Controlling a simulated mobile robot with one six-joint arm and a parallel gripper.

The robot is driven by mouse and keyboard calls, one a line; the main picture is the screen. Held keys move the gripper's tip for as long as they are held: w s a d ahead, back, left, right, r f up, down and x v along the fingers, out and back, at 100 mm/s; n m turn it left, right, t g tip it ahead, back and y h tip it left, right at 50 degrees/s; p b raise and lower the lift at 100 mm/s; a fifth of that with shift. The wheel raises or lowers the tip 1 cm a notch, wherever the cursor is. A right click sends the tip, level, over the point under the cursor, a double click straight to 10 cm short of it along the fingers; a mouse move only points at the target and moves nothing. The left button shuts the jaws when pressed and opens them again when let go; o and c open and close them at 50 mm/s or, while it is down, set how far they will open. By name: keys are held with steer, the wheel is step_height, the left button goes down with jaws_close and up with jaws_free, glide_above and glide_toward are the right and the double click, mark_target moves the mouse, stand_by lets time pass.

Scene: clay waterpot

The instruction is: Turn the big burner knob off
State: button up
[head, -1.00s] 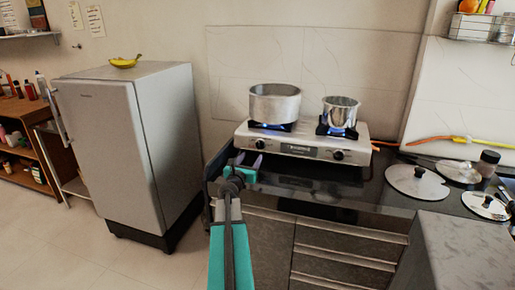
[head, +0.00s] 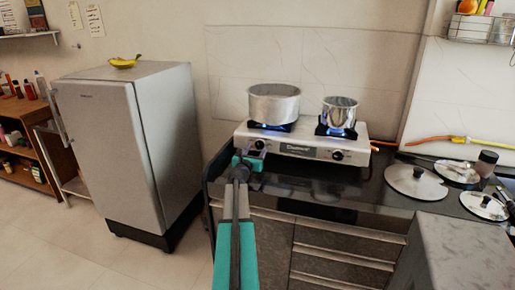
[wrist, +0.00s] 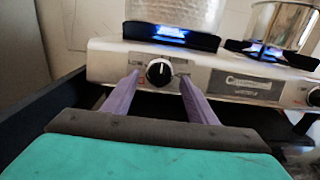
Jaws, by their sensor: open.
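The steel two-burner stove (head: 300,150) stands on the black counter, with blue flames lit under both pots. The big burner knob (wrist: 159,72) is black with a white pointer line that stands nearly upright. It is on the left of the stove's front panel, below the larger pot (head: 274,103). My gripper (wrist: 157,82) is open, its two purple fingers spread to the left and right of this knob. I cannot tell whether either finger touches it. In the head view my gripper (head: 251,155) is at the stove's front left, near the knob.
The small burner knob (head: 337,155) is on the right of the panel, below a smaller pot (head: 339,112). Pot lids (head: 416,182) lie on the counter to the right. A grey fridge (head: 130,150) stands to the left.

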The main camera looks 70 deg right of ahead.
steer(key=shift+d, duration=1.2)
steer(key=c, duration=0.8)
steer(key=shift+w+d, duration=0.1)
steer(key=shift+d, duration=0.15)
steer(key=shift+c, duration=1.3)
steer(key=shift+a, duration=0.25)
